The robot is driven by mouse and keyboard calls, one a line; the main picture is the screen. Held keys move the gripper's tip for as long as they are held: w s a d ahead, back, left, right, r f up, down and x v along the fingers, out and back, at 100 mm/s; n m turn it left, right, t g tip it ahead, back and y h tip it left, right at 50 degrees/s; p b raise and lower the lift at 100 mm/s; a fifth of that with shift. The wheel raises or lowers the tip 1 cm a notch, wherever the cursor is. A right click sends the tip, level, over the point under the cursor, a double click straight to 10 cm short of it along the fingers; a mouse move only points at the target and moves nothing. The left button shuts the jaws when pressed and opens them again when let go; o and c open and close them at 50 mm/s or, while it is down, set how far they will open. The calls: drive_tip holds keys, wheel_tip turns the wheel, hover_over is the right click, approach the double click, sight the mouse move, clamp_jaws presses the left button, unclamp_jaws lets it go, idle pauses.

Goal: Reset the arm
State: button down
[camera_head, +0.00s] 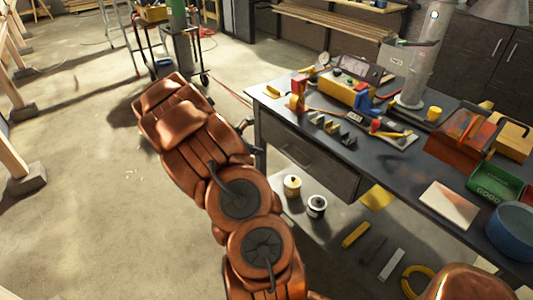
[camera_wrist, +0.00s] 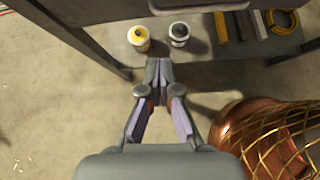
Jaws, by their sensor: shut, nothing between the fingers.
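My arm, in copper-coloured links, reaches from the bottom of the head view toward the upper left, beside the workbench. My gripper (camera_wrist: 158,70) shows in the wrist view with its fingertips together and nothing between them. It points toward the bench's lower shelf, where a yellow can (camera_wrist: 139,37) and a white can (camera_wrist: 179,33) stand. I cannot tell whether the fingertips are over the shelf edge. In the head view the gripper is mostly hidden behind my arm, near the bench's left leg.
The dark workbench (camera_head: 400,170) on the right holds tools, a red-brown toolbox (camera_head: 462,137), a green bin (camera_head: 494,186) and a blue bowl (camera_head: 513,232). Its lower shelf (camera_head: 318,240) carries cans and bars. A wheeled cart (camera_head: 185,50) stands behind. The concrete floor (camera_head: 90,220) at left is open.

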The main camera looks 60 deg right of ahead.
drive_tip(key=shift+v, duration=2.1)
drive_tip(key=s+a+r+m+y+p, duration=0.4)
drive_tip(key=a+r+m, duration=0.3)
drive_tip(key=a+r, duration=0.75)
drive_tip(key=s+a+r+m+y+p, duration=0.1)
drive_tip(key=s+a, duration=0.4)
drive_tip(key=a, duration=0.5)
drive_tip(key=s+a+r+m+t+y+p, duration=0.1)
drive_tip(key=s+a+r+m+y+p, duration=0.1)
drive_tip(key=s+a, duration=0.4)
drive_tip(key=s+a+r+m+t+y+p, duration=0.1)
drive_tip(key=s+a, duration=0.4)
drive_tip(key=a, duration=0.9)
drive_tip(key=shift+s+r+m+y+p, duration=0.4)
drive_tip(key=shift+r+m+y+p, duration=0.1)
drive_tip(key=shift+r+m, duration=0.5)
